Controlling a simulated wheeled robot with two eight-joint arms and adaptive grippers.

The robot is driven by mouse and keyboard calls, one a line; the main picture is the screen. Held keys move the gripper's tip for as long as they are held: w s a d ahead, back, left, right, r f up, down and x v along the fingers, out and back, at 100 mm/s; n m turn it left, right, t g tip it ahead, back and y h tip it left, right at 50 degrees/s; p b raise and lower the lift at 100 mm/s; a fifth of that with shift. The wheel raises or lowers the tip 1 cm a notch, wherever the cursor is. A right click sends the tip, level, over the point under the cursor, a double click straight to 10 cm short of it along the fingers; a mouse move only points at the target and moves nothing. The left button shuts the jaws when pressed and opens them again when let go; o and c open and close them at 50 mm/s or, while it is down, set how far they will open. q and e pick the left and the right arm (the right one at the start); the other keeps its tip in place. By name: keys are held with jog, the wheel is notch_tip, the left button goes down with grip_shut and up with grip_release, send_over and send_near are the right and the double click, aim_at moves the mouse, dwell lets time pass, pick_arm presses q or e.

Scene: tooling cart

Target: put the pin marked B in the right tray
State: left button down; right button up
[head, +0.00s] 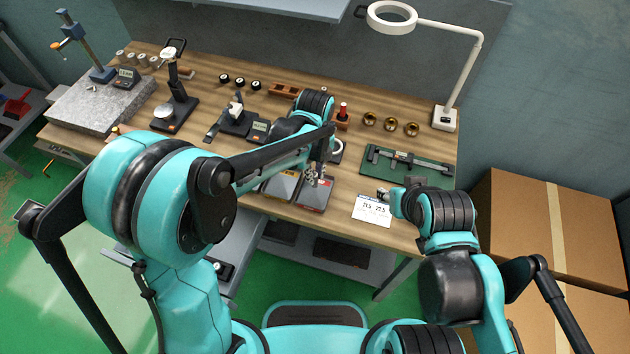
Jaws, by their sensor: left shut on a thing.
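My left gripper (316,174) is over the right tray (314,198), a grey tray with a red label at the table's front edge. It is shut on a small metallic pin, mostly hidden by the fingers; no letter can be read on it. I cannot tell whether the pin touches the tray. The left tray (279,187) stands just to the left, partly hidden by my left arm. My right gripper (388,194) is low at the right, beside a white card (371,210); its fingers are too small to judge.
A caliper lies on a green mat (408,162) at the right. Several brass rings (390,124), a lamp base (445,118) and a wooden block (284,90) stand behind. A dial stand (176,110) and granite plate (100,100) are at the left.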

aim_at(315, 174)
pick_arm(q)
jog(key=shift+f+b, duration=0.55)
jog(key=shift+f, duration=1.35)
jog(key=c, duration=1.9)
grip_release()
jog(key=shift+f, duration=0.2)
jog(key=o, duration=0.4)
jog(key=shift+r, duration=0.1)
jog(key=shift+r, duration=0.1)
jog(key=shift+r, duration=0.35)
notch_tip(315, 174, up, 12)
jog(key=p, duration=0.3)
jog(key=shift+f, duration=0.25)
